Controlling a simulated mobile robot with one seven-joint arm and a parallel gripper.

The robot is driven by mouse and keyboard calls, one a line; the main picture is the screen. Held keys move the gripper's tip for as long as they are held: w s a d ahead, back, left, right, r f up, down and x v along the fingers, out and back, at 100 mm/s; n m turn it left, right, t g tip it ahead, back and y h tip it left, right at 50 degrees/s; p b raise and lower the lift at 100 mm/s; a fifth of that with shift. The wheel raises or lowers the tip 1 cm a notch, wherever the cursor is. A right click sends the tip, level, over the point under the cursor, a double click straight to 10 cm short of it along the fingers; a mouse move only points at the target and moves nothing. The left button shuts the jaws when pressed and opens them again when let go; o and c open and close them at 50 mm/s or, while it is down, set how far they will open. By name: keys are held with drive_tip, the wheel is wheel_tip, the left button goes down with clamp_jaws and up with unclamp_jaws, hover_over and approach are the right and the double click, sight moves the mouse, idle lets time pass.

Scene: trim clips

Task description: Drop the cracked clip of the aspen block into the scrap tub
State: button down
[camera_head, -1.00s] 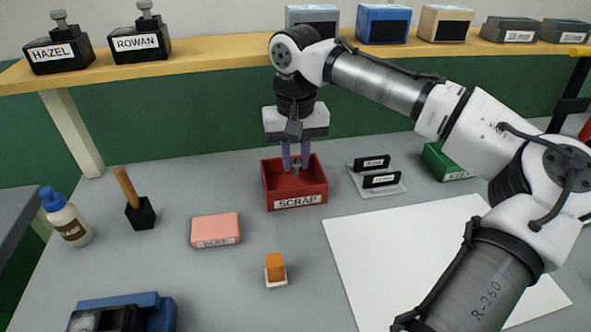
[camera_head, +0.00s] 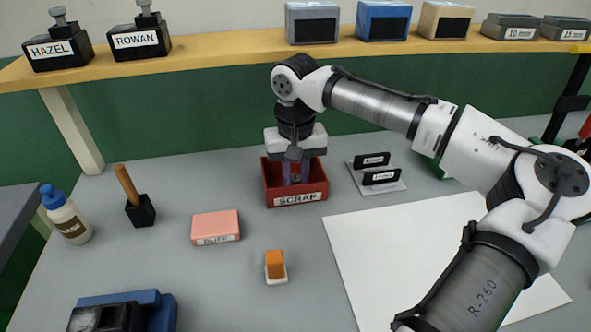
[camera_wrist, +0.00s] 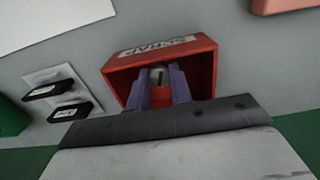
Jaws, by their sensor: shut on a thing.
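The red scrap tub (camera_head: 297,198), labelled SCRAP, stands at the back middle of the bench; it also shows in the wrist view (camera_wrist: 203,62). My gripper (camera_head: 296,177) points down with its purple fingers inside the tub's opening. In the wrist view the fingers (camera_wrist: 160,88) are shut on a small greyish clip (camera_wrist: 158,76) over the tub's interior. I cannot make out a crack in it. Whether the clip touches the tub floor is hidden. No label reading aspen is legible.
Two black clips stand in a pale holder (camera_head: 392,187) right of the tub. A pink block (camera_head: 215,226), an orange-and-white block (camera_head: 275,265) and a white sheet (camera_head: 400,260) lie in front. A shelf (camera_head: 220,57) with labelled blocks runs behind my arm.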

sight(296, 178)
drive_tip(key=c, duration=1.3)
unclamp_jaws()
drive_tip(key=shift+o, duration=0.2)
wheel_tip(296, 178, up, 13)
drive_tip(key=shift+r, duration=0.15)
